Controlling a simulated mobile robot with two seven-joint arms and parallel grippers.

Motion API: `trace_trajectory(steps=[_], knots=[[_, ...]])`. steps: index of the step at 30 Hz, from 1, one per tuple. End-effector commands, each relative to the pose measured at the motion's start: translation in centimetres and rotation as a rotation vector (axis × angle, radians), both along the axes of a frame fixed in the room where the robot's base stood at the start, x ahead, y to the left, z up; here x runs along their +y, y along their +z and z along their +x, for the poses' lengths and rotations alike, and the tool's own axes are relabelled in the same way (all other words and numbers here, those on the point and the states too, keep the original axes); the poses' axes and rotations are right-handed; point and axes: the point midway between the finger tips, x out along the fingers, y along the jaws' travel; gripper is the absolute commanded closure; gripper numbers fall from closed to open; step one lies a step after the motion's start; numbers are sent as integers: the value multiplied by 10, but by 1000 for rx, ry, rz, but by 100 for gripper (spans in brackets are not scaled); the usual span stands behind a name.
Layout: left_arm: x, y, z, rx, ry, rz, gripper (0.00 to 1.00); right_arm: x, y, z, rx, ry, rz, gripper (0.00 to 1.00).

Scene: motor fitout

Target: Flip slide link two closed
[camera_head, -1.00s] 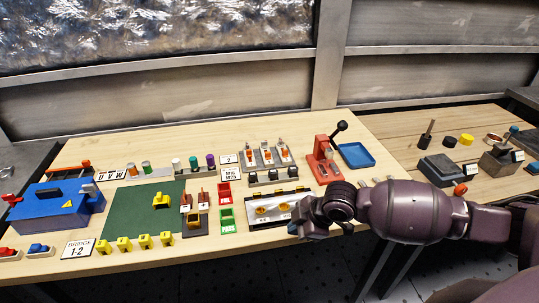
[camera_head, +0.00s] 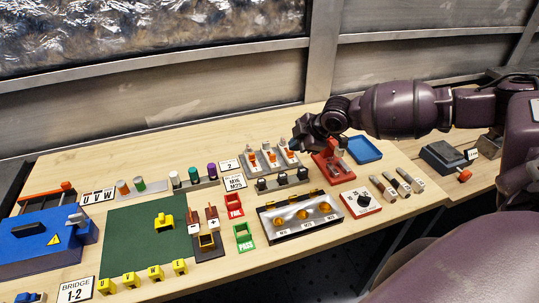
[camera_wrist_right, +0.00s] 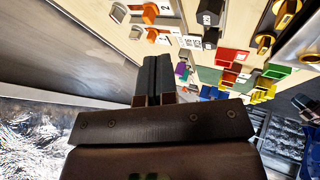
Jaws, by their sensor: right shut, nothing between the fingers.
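The slide link block is a grey panel (camera_head: 262,169) with three links, each with an orange part and a pale top, at the back of the bench. The middle link (camera_head: 271,157) stands between the left link (camera_head: 253,160) and the right link (camera_head: 291,154); no link number is readable. My right gripper (camera_head: 297,146) is beside the right link, above the block's right end, partly hiding it. In the right wrist view, its dark fingers (camera_wrist_right: 158,80) are together and empty, with two orange link parts (camera_wrist_right: 151,13) just beyond them. My left gripper is not in view.
A red lever press (camera_head: 333,166) and a blue tray (camera_head: 364,149) stand right of the block. Black-capped pieces (camera_head: 283,181) sit in front, and a "2" label (camera_head: 229,165) lies to the left. The green mat (camera_head: 135,235) has free room.

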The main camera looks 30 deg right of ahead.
Motion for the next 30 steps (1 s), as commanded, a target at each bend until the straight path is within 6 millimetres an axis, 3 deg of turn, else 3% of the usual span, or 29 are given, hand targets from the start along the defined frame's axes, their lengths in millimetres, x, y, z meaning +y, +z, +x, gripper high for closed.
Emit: trace_trajectory(steps=[14,30], knots=[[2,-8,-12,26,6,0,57,1,-4,3,-1,-1,0,100],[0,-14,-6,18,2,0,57,22,-68,46,1,0,1,100]])
